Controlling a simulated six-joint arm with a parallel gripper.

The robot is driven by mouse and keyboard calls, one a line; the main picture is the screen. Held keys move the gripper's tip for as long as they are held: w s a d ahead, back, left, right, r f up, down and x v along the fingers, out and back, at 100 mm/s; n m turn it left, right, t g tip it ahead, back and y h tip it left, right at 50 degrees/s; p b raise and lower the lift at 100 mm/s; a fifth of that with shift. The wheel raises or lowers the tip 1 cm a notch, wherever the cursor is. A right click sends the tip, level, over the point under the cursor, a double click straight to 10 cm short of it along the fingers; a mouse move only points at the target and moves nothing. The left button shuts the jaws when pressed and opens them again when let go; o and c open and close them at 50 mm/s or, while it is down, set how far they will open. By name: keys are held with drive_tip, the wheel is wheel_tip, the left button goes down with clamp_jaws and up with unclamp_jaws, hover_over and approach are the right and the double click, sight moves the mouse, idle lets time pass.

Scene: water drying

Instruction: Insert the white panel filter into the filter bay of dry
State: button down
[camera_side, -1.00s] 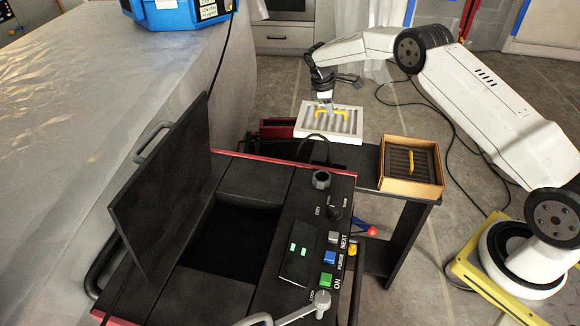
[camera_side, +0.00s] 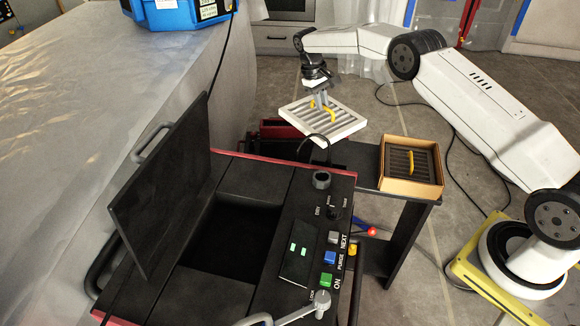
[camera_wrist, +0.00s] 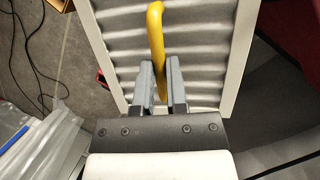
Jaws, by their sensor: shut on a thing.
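The white panel filter (camera_side: 349,121) has a white frame, pleated slats and a yellow handle. My gripper (camera_side: 321,106) is shut on the yellow handle and holds the filter in the air, tilted, beyond the far edge of the machine. In the wrist view the yellow handle (camera_wrist: 156,45) stands between the fingers of my gripper (camera_wrist: 160,88), with the filter's slats (camera_wrist: 197,60) behind it. The dryer is a black machine with its lid (camera_side: 165,190) raised on the left. Its dark square bay opening (camera_side: 232,240) is uncovered and looks empty; its bottom is too dark to see.
A brown-framed dark filter (camera_side: 410,185) with a yellow handle lies on the side shelf (camera_side: 368,160). A knob (camera_side: 321,180), buttons (camera_side: 329,257) and a lock lever (camera_side: 318,302) stand up along the machine's right side. The raised lid borders the opening's left.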

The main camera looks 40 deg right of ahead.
drive_tip(key=shift+s+a+r, duration=0.15)
drive_tip(key=shift+s+a, duration=0.1)
drive_tip(key=shift+s, duration=0.2)
drive_tip(key=shift+s+a+r, duration=0.1)
drive_tip(key=shift+s+a, duration=0.1)
drive_tip(key=shift+s, duration=0.2)
drive_tip(key=s+a+r, duration=0.1)
drive_tip(key=s+a, duration=0.1)
drive_tip(key=s, duration=0.5)
drive_tip(key=s+a+r, duration=0.1)
drive_tip(key=s+a, duration=0.1)
drive_tip(key=s, duration=0.6)
drive_tip(key=m+y, duration=0.3)
drive_tip(key=m, duration=0.7)
hover_over(236, 245)
wheel_tip(236, 245, down, 2)
drive_tip(key=shift+f, duration=5.2)
drive_tip(key=shift+f, duration=0.1)
drive_tip(key=c, duration=0.7)
unclamp_jaws()
drive_tip(key=shift+o, duration=0.2)
